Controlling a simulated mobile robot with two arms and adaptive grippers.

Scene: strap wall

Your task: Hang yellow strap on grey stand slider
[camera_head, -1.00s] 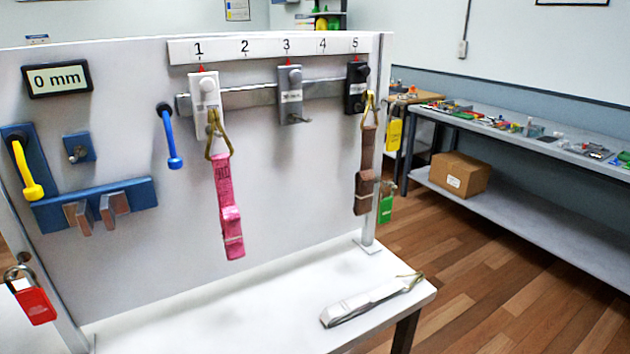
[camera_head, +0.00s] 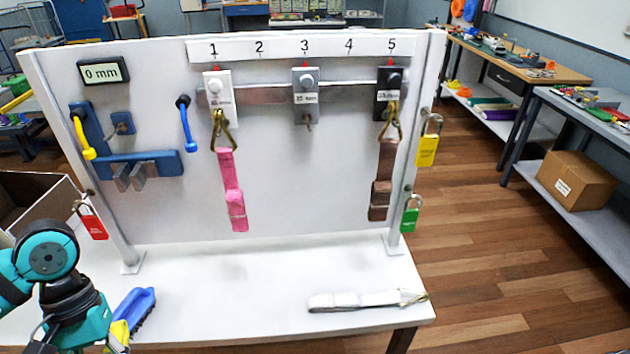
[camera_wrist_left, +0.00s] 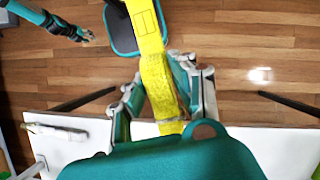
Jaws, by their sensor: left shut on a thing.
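The grey slider (camera_head: 306,97) hangs on the rail under number 3. Its hook at the bottom is bare. The yellow strap (camera_wrist_left: 158,85) fills the middle of the left wrist view and runs up past the top edge. My left gripper (camera_wrist_left: 160,76) is shut on it, with one finger on either side. In the head view my left arm is low at the left, and a bit of yellow (camera_head: 118,335) shows beside it, mostly hidden. My right gripper (camera_wrist_left: 88,38) is small in the wrist view, and its opening is unclear.
A pink strap (camera_head: 231,190) hangs from the white slider (camera_head: 219,97), a brown strap (camera_head: 382,180) from the black slider (camera_head: 389,84). A white strap (camera_head: 365,299) lies on the table (camera_head: 260,275). The table's middle is clear.

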